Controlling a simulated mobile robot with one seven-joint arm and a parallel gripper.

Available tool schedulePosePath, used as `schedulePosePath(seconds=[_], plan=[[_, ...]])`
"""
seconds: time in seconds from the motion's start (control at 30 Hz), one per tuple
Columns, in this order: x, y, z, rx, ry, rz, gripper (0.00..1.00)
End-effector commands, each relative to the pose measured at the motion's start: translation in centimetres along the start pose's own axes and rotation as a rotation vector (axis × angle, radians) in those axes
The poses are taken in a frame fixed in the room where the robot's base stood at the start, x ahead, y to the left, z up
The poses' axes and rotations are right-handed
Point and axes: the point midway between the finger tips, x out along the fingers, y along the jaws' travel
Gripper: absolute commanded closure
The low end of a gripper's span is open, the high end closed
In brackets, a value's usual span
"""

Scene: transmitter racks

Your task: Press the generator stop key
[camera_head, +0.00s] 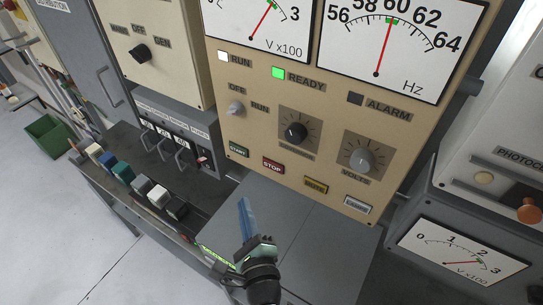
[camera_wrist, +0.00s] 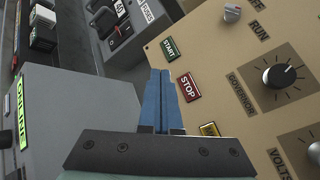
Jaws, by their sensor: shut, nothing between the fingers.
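The red STOP key (camera_head: 272,165) sits on the cream generator panel, between the green START key (camera_head: 239,150) and the yellow MUTE key (camera_head: 316,185). In the wrist view the red STOP key (camera_wrist: 188,87) lies just right of my blue fingertips. My gripper (camera_head: 243,204) is shut and empty, below and to the left of the STOP key in the head view. In the wrist view my gripper (camera_wrist: 161,72) has its two blue fingers side by side, pointing towards the panel near the START key (camera_wrist: 170,49). I cannot tell the exact gap to the panel.
The panel also carries a white LAMPS key (camera_head: 358,204), a governor knob (camera_head: 295,132), a volts knob (camera_head: 362,160) and an OFF/RUN switch (camera_head: 236,108). The READY lamp (camera_head: 278,73) glows green. A grey cabinet (camera_head: 300,235) lies below the panel. Coloured blocks (camera_head: 123,171) line a ledge at left.

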Motion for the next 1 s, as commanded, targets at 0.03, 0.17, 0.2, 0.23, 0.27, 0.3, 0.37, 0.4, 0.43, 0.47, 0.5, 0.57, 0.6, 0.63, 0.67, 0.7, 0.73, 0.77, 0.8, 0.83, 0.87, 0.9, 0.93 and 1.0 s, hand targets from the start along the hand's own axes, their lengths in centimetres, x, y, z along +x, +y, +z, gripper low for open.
schedulePosePath(seconds=[0.03,0.17,0.2,0.23,0.27,0.3,0.37,0.4,0.43,0.47,0.5,0.57,0.6,0.63,0.67,0.7,0.73,0.77,0.8,0.83,0.87,0.9,0.93,1.0], plan=[[0.0,0.1,-0.1,0.001,0.001,0.0,1.0],[0.0,0.0,-0.1,-0.001,0.0,0.0,1.0],[0.0,0.0,0.0,-0.001,0.0,0.0,1.0],[0.0,0.0,0.0,-0.002,0.0,-0.001,1.0],[0.0,0.0,-0.1,-0.002,0.0,-0.001,1.0],[0.1,-0.1,-0.1,-0.002,0.0,-0.001,1.0],[0.3,-0.2,-0.2,-0.003,0.0,-0.002,1.0],[0.5,-0.4,-0.3,-0.003,0.0,-0.003,1.0],[0.6,-0.5,-0.4,-0.004,0.0,-0.003,1.0],[0.8,-0.7,-0.6,-0.004,0.0,-0.003,1.0],[1.2,-0.9,-0.8,-0.004,0.0,-0.003,1.0],[1.7,-1.3,-1.2,-0.004,-0.001,-0.003,1.0],[2.1,-1.6,-1.5,-0.004,-0.001,-0.003,1.0],[2.4,-1.9,-1.7,-0.004,-0.001,-0.004,1.0],[2.8,-2.1,-1.9,-0.004,0.0,-0.004,1.0],[3.1,-2.4,-2.2,-0.004,-0.001,-0.004,1.0],[3.5,-2.6,-2.5,-0.004,-0.001,-0.004,1.0],[3.8,-2.8,-2.7,-0.004,0.0,-0.003,1.0],[4.1,-3.1,-3.0,-0.005,0.0,-0.004,1.0],[4.4,-3.3,-3.2,-0.004,0.0,-0.004,1.0],[4.7,-3.4,-3.4,-0.004,-0.001,-0.003,1.0],[5.0,-3.6,-3.6,-0.005,-0.002,-0.003,1.0],[5.2,-3.7,-3.8,-0.005,-0.002,-0.002,1.0],[5.6,-4.0,-4.0,-0.004,-0.001,-0.002,1.0]])
